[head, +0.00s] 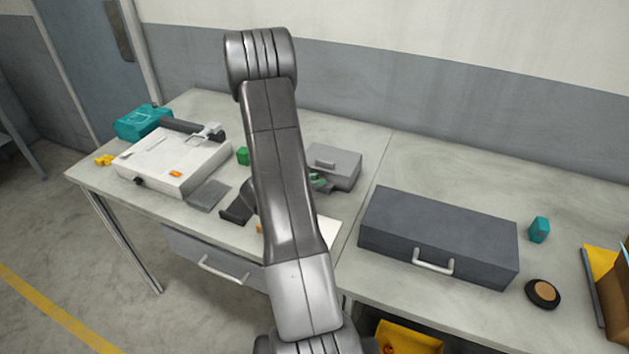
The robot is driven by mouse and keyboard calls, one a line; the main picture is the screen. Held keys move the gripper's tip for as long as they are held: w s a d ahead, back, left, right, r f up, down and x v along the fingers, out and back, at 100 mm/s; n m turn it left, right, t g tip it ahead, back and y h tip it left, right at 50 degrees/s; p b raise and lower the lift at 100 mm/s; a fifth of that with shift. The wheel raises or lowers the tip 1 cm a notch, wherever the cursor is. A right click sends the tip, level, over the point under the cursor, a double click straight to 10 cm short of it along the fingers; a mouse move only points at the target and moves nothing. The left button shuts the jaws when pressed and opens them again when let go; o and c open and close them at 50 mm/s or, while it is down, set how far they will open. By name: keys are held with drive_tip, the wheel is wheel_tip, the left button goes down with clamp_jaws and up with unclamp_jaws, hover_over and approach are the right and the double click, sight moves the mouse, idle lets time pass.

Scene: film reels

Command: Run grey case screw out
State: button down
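A small grey case (335,164) with a handle stands on the left table, just right of my arm. A larger dark grey case (437,238) with a pale front handle sits on the right table, its lid shut. I cannot make out a screw on either. My arm rises across the middle of the view and hides part of the left table.
A white machine (172,160), a teal box (143,121), a grey plate (209,195) and a green block (243,156) are on the left table. A teal block (540,229) and a dark round reel (543,293) lie right of the dark case.

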drive_tip(key=shift+f+b, duration=0.1)
drive_tip(key=shift+b, duration=0.4)
drive_tip(key=shift+d+n+t+b, duration=0.1)
drive_tip(key=shift+n+t+b, duration=0.2)
drive_tip(key=shift+b, duration=0.2)
drive_tip(key=shift+n+t+y+b, duration=0.3)
drive_tip(key=shift+y+b, duration=0.2)
drive_tip(key=shift+b, duration=0.2)
drive_tip(key=shift+s, duration=0.1)
drive_tip(key=c, duration=1.6)
unclamp_jaws()
drive_tip(key=b+v, duration=0.1)
drive_tip(key=v, duration=1.3)
drive_tip(key=shift+d+r, duration=0.2)
